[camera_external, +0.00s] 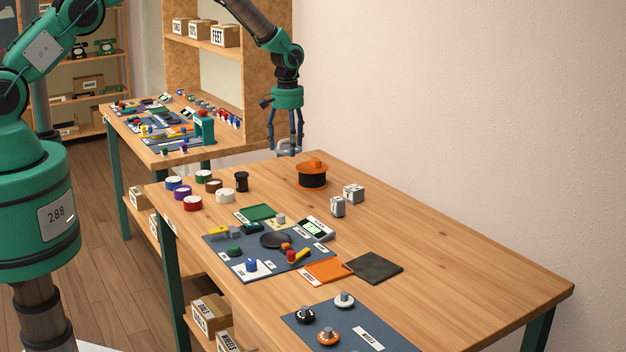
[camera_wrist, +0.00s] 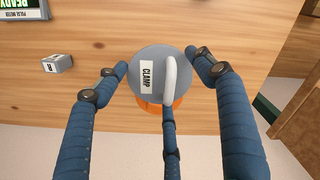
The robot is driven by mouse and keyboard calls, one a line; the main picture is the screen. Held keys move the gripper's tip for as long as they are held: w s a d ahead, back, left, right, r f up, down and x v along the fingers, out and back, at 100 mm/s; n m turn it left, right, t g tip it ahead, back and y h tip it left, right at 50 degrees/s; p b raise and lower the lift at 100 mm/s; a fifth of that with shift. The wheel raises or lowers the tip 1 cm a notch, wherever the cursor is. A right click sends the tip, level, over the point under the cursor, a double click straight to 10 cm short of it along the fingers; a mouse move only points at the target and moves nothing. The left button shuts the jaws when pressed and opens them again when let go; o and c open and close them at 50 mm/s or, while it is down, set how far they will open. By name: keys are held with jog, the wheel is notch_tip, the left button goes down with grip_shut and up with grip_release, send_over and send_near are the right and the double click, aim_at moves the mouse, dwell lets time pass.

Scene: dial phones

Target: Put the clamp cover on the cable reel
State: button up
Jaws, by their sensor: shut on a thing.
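The clamp cover (camera_wrist: 150,57) is a grey disc with a light curved handle and a label reading CLAMP. My gripper (camera_wrist: 160,66) is shut on the cover's handle, with its blue fingers around it in the wrist view. In the external view my gripper (camera_external: 288,144) hangs with the cover in the air, up and left of the cable reel. The cable reel (camera_external: 313,175) has orange flanges and a black winding, and stands upright near the back of the table. In the wrist view the orange reel (camera_wrist: 150,104) shows partly behind the cover, which hides most of it.
Two light grey labelled cubes (camera_external: 354,194) stand right of the reel. Several coloured round tins (camera_external: 192,203) and a black spool (camera_external: 241,181) are to its left. A blue-grey mat (camera_external: 226,263) with phone parts lies in front. The table's right side is clear.

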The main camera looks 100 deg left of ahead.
jog(key=shift+w+a+f, duration=0.15)
jog(key=shift+w+a, duration=0.9)
jog(key=shift+a, duration=0.1)
jog(key=shift+w+a+f, duration=0.15)
jog(key=shift+w+a, duration=0.85)
jog(key=shift+a, duration=0.15)
jog(key=shift+f+p, duration=0.3)
jog(key=shift+f, duration=1.45)
jog(key=shift+s+d+f+b, duration=0.1)
jog(key=shift+f+b, duration=0.35)
jog(key=shift+f, duration=0.15)
jog(key=o, duration=1.1)
jog(key=shift+f, duration=0.15)
jog(key=shift+o, duration=0.2)
jog(key=shift+r, duration=0.25)
